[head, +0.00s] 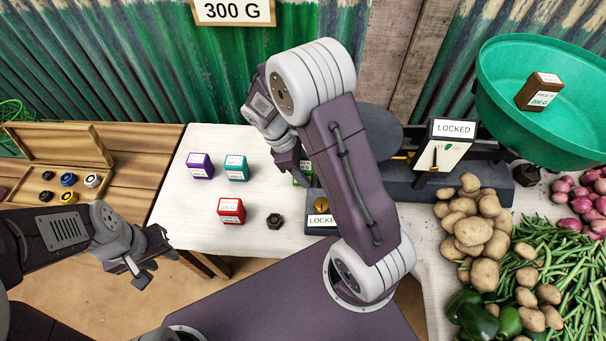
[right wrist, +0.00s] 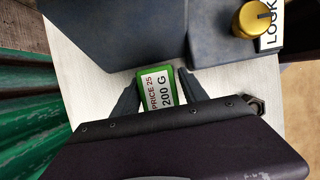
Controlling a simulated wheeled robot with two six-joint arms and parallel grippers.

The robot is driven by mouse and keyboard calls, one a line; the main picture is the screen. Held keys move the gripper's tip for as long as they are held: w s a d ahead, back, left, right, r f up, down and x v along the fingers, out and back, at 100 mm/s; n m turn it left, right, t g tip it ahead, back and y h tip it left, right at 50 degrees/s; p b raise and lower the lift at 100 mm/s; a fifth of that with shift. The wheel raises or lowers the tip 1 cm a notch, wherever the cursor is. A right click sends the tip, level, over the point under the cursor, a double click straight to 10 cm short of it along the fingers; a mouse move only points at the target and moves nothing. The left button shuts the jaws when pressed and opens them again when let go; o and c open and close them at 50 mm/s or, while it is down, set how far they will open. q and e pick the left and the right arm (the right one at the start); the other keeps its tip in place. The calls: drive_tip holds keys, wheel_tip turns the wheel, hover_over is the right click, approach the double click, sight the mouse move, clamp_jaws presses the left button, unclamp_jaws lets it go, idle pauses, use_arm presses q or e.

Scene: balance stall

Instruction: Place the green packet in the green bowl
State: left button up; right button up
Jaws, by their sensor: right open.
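The green packet (head: 302,177) stands on the white table, mostly hidden by my right arm in the head view. In the right wrist view the green packet (right wrist: 157,88), with a white "PRICE 25 200 G" label, sits between the parted fingers of my right gripper (right wrist: 162,82). My right gripper (head: 294,165) is open around it. The green bowl (head: 500,80) is at the upper right, on the balance, with a brown labelled box (head: 539,92) in it. My left gripper (head: 147,266) is open and empty, off the table's front left.
Purple (head: 199,166), teal (head: 237,168) and red (head: 231,210) packets stand left of my right arm, near a dark hex nut (head: 275,221). The balance (head: 440,185) shows LOCKED, with a brass knob (right wrist: 255,18). Potatoes (head: 470,220) and beans (head: 560,265) crowd the right.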

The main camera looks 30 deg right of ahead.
drive_tip(key=shift+x, duration=1.05)
clamp_jaws()
wheel_tip(320, 180, up, 10)
drive_tip(key=p, duration=0.2)
drive_tip(key=shift+w+f+p, duration=0.1)
drive_tip(key=shift+f+p, duration=0.15)
drive_tip(key=shift+p, duration=0.1)
drive_tip(key=shift+r, duration=0.25)
